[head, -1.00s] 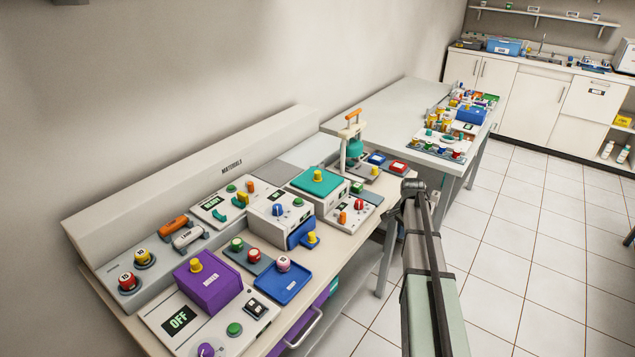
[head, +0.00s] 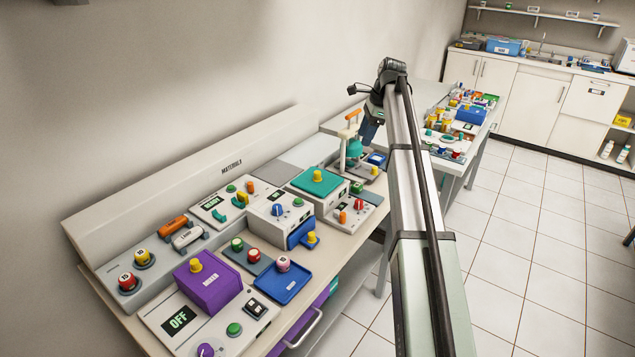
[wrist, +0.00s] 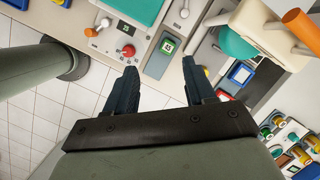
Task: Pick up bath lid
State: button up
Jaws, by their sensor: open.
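A flat teal lid (head: 318,181) with a yellow knob on top lies on a white box on the bench; it looks like the bath lid. Part of a teal slab, apparently the same lid (wrist: 138,8), shows at the top edge of the wrist view, with its knob out of frame. My gripper (wrist: 160,70) is open and empty, pointing down over the bench. In the head view my gripper (head: 370,128) is beyond and to the right of the lid, beside the teal pot, apart from the lid.
A press-like stand with an orange handle (head: 353,115) and teal pot (head: 354,148) stands close to my gripper. A blue tray (head: 282,283), a purple box (head: 207,282) and control panels crowd the near bench. A second table (head: 385,100) stands beyond.

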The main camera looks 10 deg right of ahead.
jog(key=n+g+y, duration=0.1)
send_near(318, 172)
jog(key=x, duration=0.3)
jog(key=shift+w+d+f, duration=0.15)
jog(key=shift+w+f, duration=0.05)
jog(key=shift+f, duration=0.25)
jog(key=shift+s+a+x, duration=0.1)
jog(key=shift+a+x, duration=0.05)
jog(key=shift+x, duration=1.1)
jog(key=shift+s+a+x, duration=0.1)
jog(key=shift+a+x, duration=0.05)
jog(key=shift+x, duration=1.15)
jog(key=shift+r, duration=0.15)
grip_shut()
